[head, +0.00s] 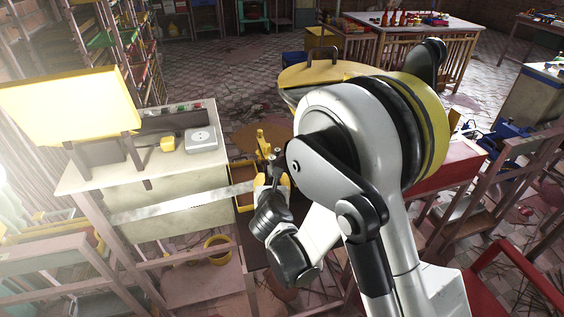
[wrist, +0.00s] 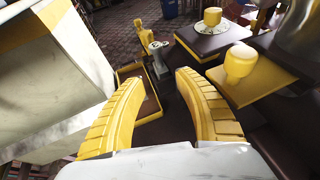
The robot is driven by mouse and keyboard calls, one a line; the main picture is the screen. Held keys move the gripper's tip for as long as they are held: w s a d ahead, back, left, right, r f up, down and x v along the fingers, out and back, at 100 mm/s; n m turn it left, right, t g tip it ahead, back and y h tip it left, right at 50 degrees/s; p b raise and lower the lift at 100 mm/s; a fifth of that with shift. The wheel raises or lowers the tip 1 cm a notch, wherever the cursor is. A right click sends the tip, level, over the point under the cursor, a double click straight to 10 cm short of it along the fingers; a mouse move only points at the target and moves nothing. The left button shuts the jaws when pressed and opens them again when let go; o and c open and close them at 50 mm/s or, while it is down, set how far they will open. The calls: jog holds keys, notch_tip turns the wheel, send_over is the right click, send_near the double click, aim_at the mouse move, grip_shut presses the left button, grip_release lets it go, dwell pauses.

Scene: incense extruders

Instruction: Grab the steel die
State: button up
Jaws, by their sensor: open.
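A small grey metallic piece with a round top (wrist: 159,58) stands upright ahead of my fingertips in the wrist view. It may be the steel die, but I cannot tell for sure. My gripper (wrist: 160,78) has its two yellow, ribbed fingers spread wide with nothing between them. The grey piece shows beyond the gap, apart from the fingers. In the head view my gripper (head: 272,180) is near the right end of the white-topped bench, partly hidden by my arm.
A yellow-rimmed tray (wrist: 152,110) lies by the left finger. A yellow knob on a square plate (wrist: 241,63) stands close on the right, with another yellow knob (wrist: 212,17) behind. The white-topped bench (head: 90,172) bears a yellow panel (head: 70,103) and a white device (head: 200,138).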

aim_at(272, 165)
jog(key=b+x, duration=0.1)
jog(key=x, duration=0.2)
jog(key=b+x, duration=0.1)
jog(key=x, duration=0.3)
jog(key=r+b+x, duration=0.1)
jog(key=x, duration=0.3)
jog(key=shift+w+b, duration=0.15)
jog(key=shift+b, duration=0.15)
grip_shut()
